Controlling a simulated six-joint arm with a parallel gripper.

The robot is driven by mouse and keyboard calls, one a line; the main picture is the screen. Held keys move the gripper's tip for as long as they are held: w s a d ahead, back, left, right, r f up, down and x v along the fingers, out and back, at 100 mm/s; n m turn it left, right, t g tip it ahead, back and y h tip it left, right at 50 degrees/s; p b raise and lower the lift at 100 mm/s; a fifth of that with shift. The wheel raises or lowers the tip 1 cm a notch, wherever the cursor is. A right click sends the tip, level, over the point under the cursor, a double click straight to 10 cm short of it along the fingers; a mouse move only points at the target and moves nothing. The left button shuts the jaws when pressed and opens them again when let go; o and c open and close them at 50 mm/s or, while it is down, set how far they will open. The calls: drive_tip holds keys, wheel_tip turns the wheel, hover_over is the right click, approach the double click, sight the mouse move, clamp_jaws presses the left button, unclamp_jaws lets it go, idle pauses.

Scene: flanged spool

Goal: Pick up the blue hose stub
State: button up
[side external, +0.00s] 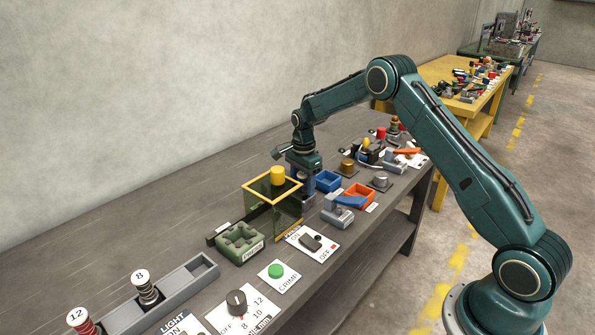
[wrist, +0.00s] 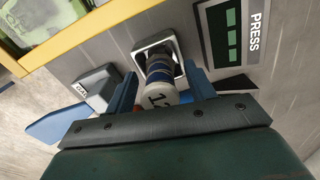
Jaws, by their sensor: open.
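A stub with a white end marked 12 and a blue band around its body (wrist: 160,75) stands in a square pale holder (wrist: 154,50) in the wrist view. I take it to be the blue hose stub. My gripper (wrist: 160,84) is open, with one finger on each side of the stub. I cannot tell whether either finger touches it. In the side view my gripper (side external: 303,186) points down behind the yellow-rimmed clear box, and I cannot make out the stub there.
A PRESS panel (wrist: 232,35) lies beside the holder. A grey block (wrist: 98,86) is left of it.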

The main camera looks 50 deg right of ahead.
drive_tip(key=shift+r, duration=0.1)
clamp_jaws()
wheel_tip(320, 180, up, 20)
idle(0.9)
idle(0.4)
